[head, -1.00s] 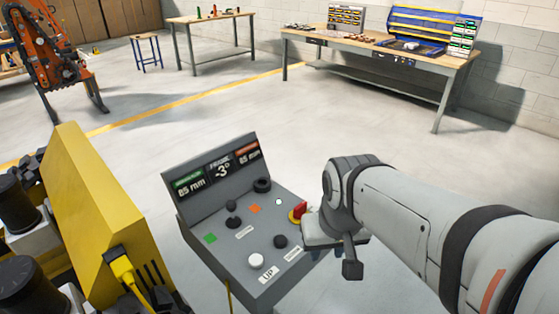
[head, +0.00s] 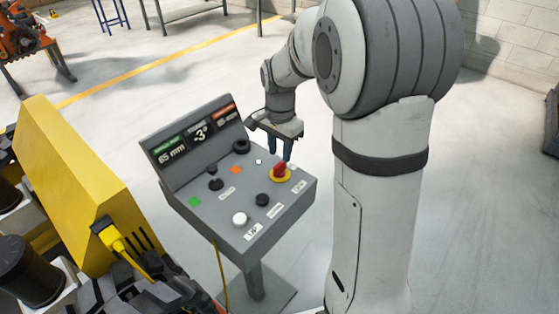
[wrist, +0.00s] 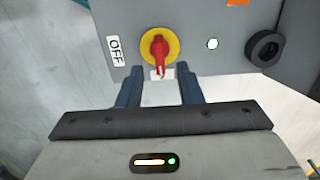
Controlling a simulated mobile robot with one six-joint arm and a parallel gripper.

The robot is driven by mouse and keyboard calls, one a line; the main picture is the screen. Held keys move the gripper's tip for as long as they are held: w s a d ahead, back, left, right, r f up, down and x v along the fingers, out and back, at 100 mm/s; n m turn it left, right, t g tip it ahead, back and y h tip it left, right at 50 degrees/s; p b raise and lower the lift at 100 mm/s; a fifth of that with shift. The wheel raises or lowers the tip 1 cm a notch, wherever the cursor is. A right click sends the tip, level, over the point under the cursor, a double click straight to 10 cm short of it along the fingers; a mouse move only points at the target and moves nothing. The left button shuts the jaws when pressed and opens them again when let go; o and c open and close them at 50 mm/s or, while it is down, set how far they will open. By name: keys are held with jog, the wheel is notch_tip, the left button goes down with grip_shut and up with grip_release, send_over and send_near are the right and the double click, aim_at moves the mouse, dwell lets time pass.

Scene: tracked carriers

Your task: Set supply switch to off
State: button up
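The supply switch (head: 280,169) is a red rotary handle on a yellow disc, near the right edge of the sloped grey control panel. It also shows in the wrist view (wrist: 157,48), where its handle points down to a white label (wrist: 162,74) partly hidden near the fingers. A white OFF label (wrist: 115,49) sits left of the disc in that view. My gripper (wrist: 159,73) is open, its two dark blue fingers apart with nothing between them. In the head view my gripper (head: 280,148) hangs just behind the switch; contact is not visible.
The control panel (head: 218,262) carries black knobs, a white button (head: 240,219) and a small lit lamp (head: 258,161) near the switch. A yellow box-shaped unit (head: 70,190) with cables stands left. Open floor (head: 160,90) lies behind the panel.

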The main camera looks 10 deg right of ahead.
aim_at(280, 164)
notch_tip(280, 164, down, 6)
jog(key=shift+r, duration=0.25)
grip_shut()
dwell(0.3)
